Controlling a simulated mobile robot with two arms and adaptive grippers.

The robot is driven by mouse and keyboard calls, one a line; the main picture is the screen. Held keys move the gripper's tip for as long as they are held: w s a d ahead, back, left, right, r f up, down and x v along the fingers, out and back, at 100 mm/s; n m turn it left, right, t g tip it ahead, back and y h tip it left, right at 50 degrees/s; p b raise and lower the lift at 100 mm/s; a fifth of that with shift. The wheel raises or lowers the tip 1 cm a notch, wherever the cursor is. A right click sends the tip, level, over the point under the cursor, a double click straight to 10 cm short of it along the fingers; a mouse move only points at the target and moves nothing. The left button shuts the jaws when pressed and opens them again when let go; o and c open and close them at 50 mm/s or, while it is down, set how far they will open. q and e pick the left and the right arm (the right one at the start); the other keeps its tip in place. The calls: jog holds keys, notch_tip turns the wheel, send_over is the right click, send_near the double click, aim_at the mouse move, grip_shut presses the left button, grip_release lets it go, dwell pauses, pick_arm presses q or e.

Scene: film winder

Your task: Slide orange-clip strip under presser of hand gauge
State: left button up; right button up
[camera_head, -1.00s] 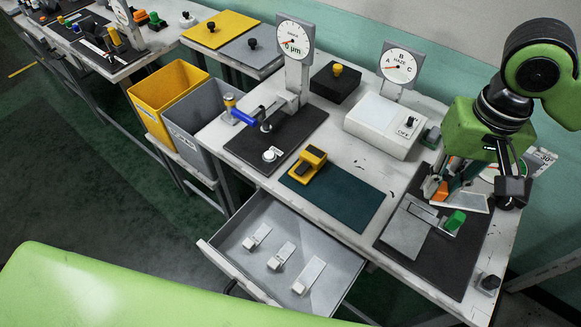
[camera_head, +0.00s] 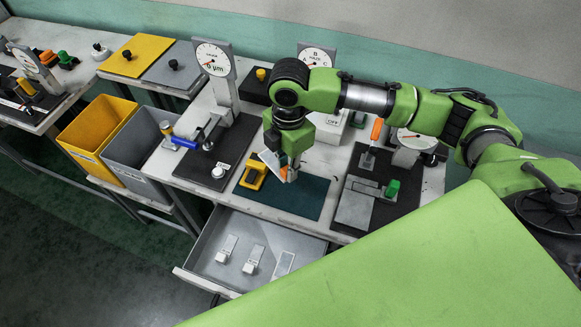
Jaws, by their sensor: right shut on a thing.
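My right gripper (camera_head: 287,170) hangs above the teal mat at the middle of the bench. It is shut on the strip with the orange clip (camera_head: 284,173). The pale strip (camera_head: 270,161) sticks out up and left from the gripper, tilted, clear of the hand gauge. The hand gauge (camera_head: 212,58) stands left of it, with a round dial on a grey post and a black base (camera_head: 207,177). A blue lever (camera_head: 184,143) shows at its left side. The presser (camera_head: 208,145) is small in this view, and its gap cannot be made out. My left gripper is not in view.
A yellow block (camera_head: 252,178) sits on the teal mat (camera_head: 307,197) beside the gripper. The open drawer (camera_head: 208,268) in front holds three pale strips. A station with a green knob (camera_head: 392,187) is at right. Yellow and grey bins (camera_head: 93,125) stand left.

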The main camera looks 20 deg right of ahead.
jog(key=n, duration=0.1)
jog(key=f+n+p, duration=0.1)
jog(key=n, duration=0.1)
jog(key=f+n, duration=0.1)
jog(key=n, duration=0.1)
jog(key=shift+s+d+f, duration=0.2)
jog(key=shift+d, duration=0.05)
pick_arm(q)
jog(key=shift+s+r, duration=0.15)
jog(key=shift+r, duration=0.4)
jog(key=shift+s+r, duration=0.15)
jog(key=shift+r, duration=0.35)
pick_arm(e)
jog(key=shift+d+f+n, duration=0.1)
jog(key=shift+f+n, duration=0.25)
jog(key=shift+n, duration=0.25)
pick_arm(q)
jog(key=shift+p, duration=0.3)
pick_arm(e)
jog(key=shift+r+p, duration=0.1)
jog(key=shift+p, duration=0.25)
jog(key=shift+f+b, duration=1)
jog(key=shift+f, duration=1.55)
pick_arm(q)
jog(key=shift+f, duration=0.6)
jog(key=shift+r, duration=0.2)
pick_arm(e)
jog(key=shift+f, duration=0.35)
